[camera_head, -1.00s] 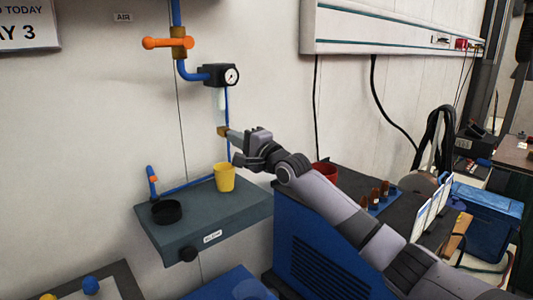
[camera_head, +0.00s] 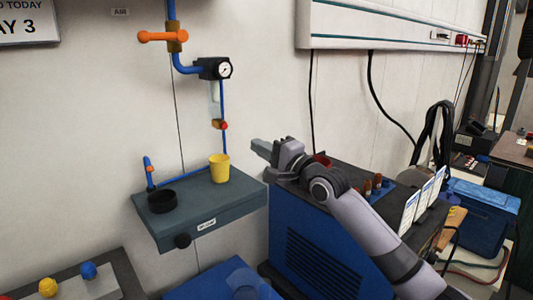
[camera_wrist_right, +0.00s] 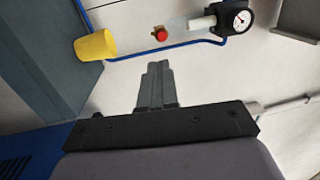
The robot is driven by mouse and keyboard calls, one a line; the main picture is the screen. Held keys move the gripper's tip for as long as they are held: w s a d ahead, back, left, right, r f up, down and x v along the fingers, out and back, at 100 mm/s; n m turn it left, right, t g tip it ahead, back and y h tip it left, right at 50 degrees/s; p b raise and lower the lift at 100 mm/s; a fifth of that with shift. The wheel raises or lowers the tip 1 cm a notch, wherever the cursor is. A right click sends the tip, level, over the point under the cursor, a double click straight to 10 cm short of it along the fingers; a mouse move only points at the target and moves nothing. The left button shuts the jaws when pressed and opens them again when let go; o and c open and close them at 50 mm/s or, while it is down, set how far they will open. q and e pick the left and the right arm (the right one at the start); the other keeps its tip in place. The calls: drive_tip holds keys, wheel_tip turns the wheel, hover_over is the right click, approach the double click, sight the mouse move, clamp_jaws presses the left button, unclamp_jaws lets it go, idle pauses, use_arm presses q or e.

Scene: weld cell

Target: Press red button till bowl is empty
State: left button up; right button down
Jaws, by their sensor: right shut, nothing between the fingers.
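The red button (camera_head: 224,125) sits on a small brass fitting below the clear bowl (camera_head: 215,93), which hangs under the black pressure gauge (camera_head: 215,69). In the right wrist view the red button (camera_wrist_right: 160,34) is beyond and slightly right of my fingertips, next to the bowl (camera_wrist_right: 178,27). The bowl looks see-through with a white part near the gauge; I cannot tell whether any liquid is in it. My right gripper (camera_head: 259,146) is shut and empty, to the right of and below the button and apart from it. My left gripper is not in view.
A yellow cup (camera_head: 219,168) and a black round dish (camera_head: 162,200) stand on the grey wall shelf (camera_head: 190,228). An orange-handled valve (camera_head: 162,36) is above the gauge. A blue cabinet (camera_head: 310,255) stands below my right arm.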

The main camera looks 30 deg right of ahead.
drive_tip(key=shift+v, duration=0.8)
idle(0.9)
drive_tip(key=s+a+f+n+g, duration=0.1)
drive_tip(key=s+a+f+n, duration=0.15)
drive_tip(key=f, duration=0.55)
drive_tip(key=s+a+f+n+g, duration=0.2)
drive_tip(key=s+f+n, duration=0.15)
drive_tip(key=f, duration=0.55)
drive_tip(key=s+a+f+n+g, duration=0.1)
drive_tip(key=s+a+f+n, duration=0.15)
drive_tip(key=f, duration=0.55)
drive_tip(key=s+a+f+n+g+h, duration=0.1)
drive_tip(key=s+a+f+n+g, duration=0.1)
drive_tip(key=s+f, duration=0.6)
drive_tip(key=s+a+f+n+g, duration=0.2)
drive_tip(key=s+a+f+n, duration=0.3)
drive_tip(key=s, duration=0.9)
wheel_tip(320, 180, down, 4)
drive_tip(key=shift+r+n+g+h, duration=0.3)
drive_tip(key=shift+n+h, duration=0.1)
drive_tip(key=shift+n, duration=0.85)
